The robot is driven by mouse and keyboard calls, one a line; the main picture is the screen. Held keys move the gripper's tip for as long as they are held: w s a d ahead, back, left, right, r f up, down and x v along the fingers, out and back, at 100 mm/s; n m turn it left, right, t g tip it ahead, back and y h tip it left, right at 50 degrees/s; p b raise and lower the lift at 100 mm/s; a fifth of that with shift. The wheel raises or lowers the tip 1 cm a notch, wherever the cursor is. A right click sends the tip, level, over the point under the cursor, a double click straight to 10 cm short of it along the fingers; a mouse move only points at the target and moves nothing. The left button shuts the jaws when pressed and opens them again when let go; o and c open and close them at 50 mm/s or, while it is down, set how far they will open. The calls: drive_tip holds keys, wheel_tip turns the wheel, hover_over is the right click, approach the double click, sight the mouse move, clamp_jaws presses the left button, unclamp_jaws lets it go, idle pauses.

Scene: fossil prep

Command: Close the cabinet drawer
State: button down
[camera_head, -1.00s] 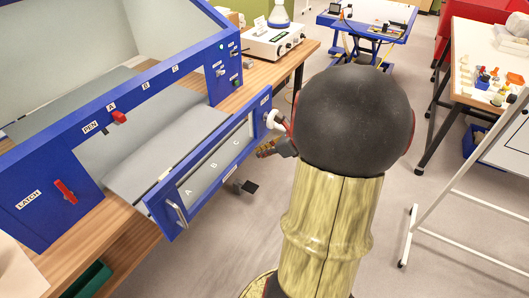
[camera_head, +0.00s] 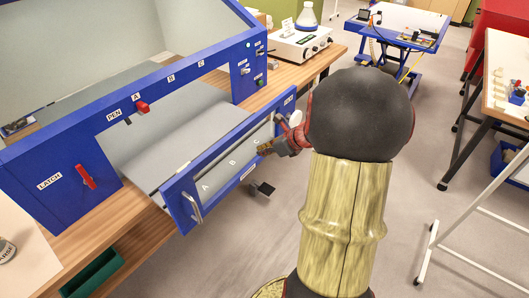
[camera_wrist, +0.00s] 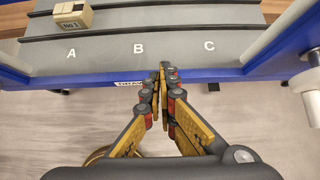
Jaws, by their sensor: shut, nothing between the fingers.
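The cabinet drawer (camera_head: 173,193) stands pulled out from the blue cabinet (camera_head: 62,148). In the wrist view the drawer's grey floor (camera_wrist: 180,52) and blue front edge (camera_wrist: 215,73) show. A small beige box (camera_wrist: 73,16) marked No 1 sits inside near A. My gripper (camera_head: 264,149) is shut and empty, just outside the drawer front near C. In the wrist view its fingertips (camera_wrist: 162,72) overlap the front edge below B; contact cannot be told.
The cabinet stands on a wooden bench (camera_head: 140,225) with a white hotplate device (camera_head: 300,40) behind it. A blue cart (camera_head: 395,35) is at the back, and a table (camera_head: 508,70) and white frame (camera_head: 465,215) stand right. Grey floor (camera_head: 260,235) lies open before the drawer.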

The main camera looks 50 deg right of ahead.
drive_tip(key=w+a+p, duration=0.1)
drive_tip(key=w+p, duration=0.2)
drive_tip(key=w, duration=0.7)
drive_tip(key=w+p, duration=0.3)
drive_tip(key=w, duration=0.8)
drive_tip(key=w+a+p, duration=0.1)
drive_tip(key=w+p, duration=0.3)
drive_tip(key=w, duration=0.7)
drive_tip(key=shift+a+r, duration=0.15)
drive_tip(key=shift+a, duration=0.15)
drive_tip(key=shift+w+p, duration=0.4)
drive_tip(key=shift+w, duration=0.35)
drive_tip(key=shift+w, duration=0.1)
